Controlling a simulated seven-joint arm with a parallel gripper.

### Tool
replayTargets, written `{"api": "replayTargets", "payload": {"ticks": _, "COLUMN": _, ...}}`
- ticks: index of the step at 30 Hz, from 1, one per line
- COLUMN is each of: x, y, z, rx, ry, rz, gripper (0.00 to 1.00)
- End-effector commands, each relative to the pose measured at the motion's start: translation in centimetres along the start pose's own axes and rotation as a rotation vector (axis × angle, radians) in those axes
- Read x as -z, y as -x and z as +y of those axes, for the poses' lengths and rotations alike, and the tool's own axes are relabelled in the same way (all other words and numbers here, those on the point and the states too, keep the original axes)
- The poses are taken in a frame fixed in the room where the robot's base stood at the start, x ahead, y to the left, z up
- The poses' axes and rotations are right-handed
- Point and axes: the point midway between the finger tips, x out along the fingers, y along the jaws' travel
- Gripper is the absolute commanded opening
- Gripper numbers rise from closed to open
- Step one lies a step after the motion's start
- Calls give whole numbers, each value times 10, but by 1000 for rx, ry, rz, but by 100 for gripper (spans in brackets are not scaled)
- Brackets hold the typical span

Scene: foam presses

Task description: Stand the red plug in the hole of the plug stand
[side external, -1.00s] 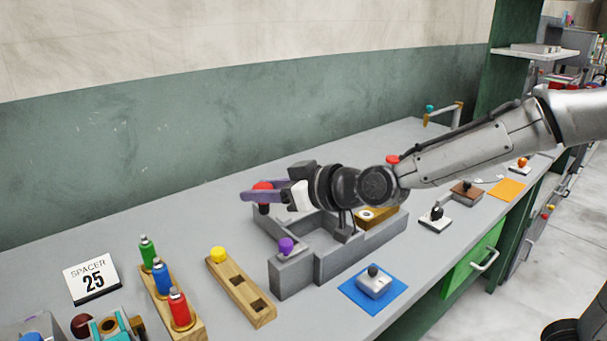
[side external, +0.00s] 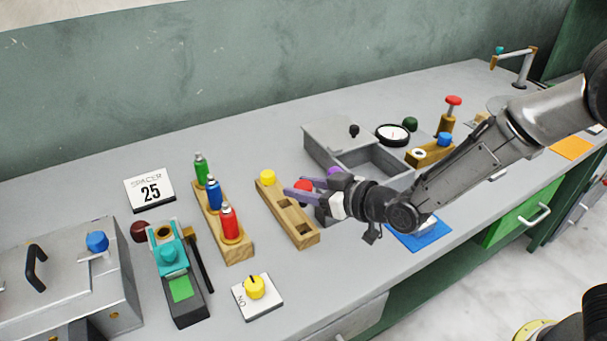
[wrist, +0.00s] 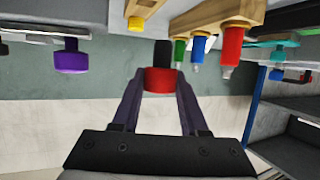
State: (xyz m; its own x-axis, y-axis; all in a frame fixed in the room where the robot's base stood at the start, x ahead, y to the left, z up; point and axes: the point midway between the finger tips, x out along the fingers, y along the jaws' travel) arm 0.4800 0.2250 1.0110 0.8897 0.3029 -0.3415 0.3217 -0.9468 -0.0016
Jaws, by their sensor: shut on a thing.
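The red plug (wrist: 160,80) is between the fingers of my gripper (side external: 302,191), which is shut on it. Its red head (side external: 303,185) is up and its dark shank points down, roughly upright, in the upside-down wrist view. A wooden block, apparently the plug stand (side external: 290,219), lies just left of my gripper in the side view. It holds a yellow plug (side external: 267,177) at its far end and shows two square openings nearer the front. The red plug is held above and to the right of the block, apart from it.
A wooden rack (side external: 238,250) with green, blue and red bottles stands left of the block. A grey press box (side external: 377,165) and a purple plug (wrist: 72,60) are close to my gripper. A yellow-knobbed switch (side external: 255,289) lies in front. Bare bench lies between.

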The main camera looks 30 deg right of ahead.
Motion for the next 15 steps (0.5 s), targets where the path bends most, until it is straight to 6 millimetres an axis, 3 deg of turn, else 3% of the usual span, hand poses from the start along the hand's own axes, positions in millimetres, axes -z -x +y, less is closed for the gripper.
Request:
{"api": "replayTargets", "payload": {"ticks": 8, "x": 0, "y": 1, "z": 0, "rx": 0, "ry": 0, "rz": 1, "gripper": 0}}
{"api": "replayTargets", "payload": {"ticks": 15, "x": -14, "y": -4, "z": 0, "rx": -1, "ry": 1, "rz": -3, "gripper": 0}}
